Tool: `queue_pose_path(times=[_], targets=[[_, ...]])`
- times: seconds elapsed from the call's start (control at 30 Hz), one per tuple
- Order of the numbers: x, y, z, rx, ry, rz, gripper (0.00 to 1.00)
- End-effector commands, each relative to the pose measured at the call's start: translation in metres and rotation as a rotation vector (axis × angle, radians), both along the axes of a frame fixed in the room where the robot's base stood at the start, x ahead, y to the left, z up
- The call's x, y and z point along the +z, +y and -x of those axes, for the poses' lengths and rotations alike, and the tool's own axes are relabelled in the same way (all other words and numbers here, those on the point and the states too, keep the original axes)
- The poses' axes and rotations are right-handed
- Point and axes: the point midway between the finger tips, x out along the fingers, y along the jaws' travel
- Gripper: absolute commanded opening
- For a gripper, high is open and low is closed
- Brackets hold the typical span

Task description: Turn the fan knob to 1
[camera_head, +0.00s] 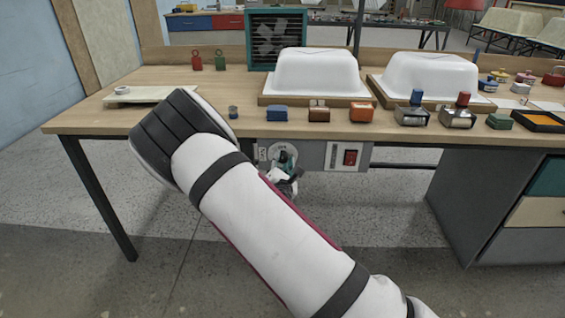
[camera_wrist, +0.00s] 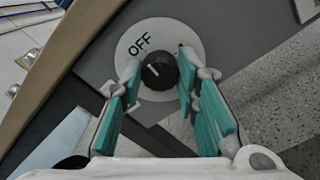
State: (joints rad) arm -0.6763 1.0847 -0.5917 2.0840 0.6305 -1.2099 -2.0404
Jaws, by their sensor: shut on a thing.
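The fan knob (camera_wrist: 157,72) is a round black knob on a pale round dial plate (camera_wrist: 129,62) in the wrist view. The word OFF is printed beside it at the upper left, and the light mark on the knob points roughly that way. No number is visible on the dial. My gripper (camera_wrist: 160,66), with teal finger pads, is closed around the knob, one finger on each side. In the head view my gripper (camera_head: 285,174) is at the panel under the table's front edge, largely covering the knob. The fan (camera_head: 276,38) stands in a teal frame at the table's back.
The grey panel (camera_head: 328,157) also carries a red switch (camera_head: 350,157) right of the dial. Above it, the wooden table (camera_head: 160,76) holds two white tub shells (camera_head: 315,72) (camera_head: 428,75) on boards and several small coloured blocks along its front edge. Open floor lies in front.

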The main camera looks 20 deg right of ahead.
Motion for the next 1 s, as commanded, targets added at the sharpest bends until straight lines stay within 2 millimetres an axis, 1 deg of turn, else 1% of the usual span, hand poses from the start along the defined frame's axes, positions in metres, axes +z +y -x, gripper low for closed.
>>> queue_pose_path(times=[0.27, 1.0], targets=[[-0.0011, -0.0001, 0.0002, 0.0, -0.054, -0.171, 0.01], [-0.0028, -0.0006, 0.0002, 0.0, -0.272, -0.838, 0.01]])
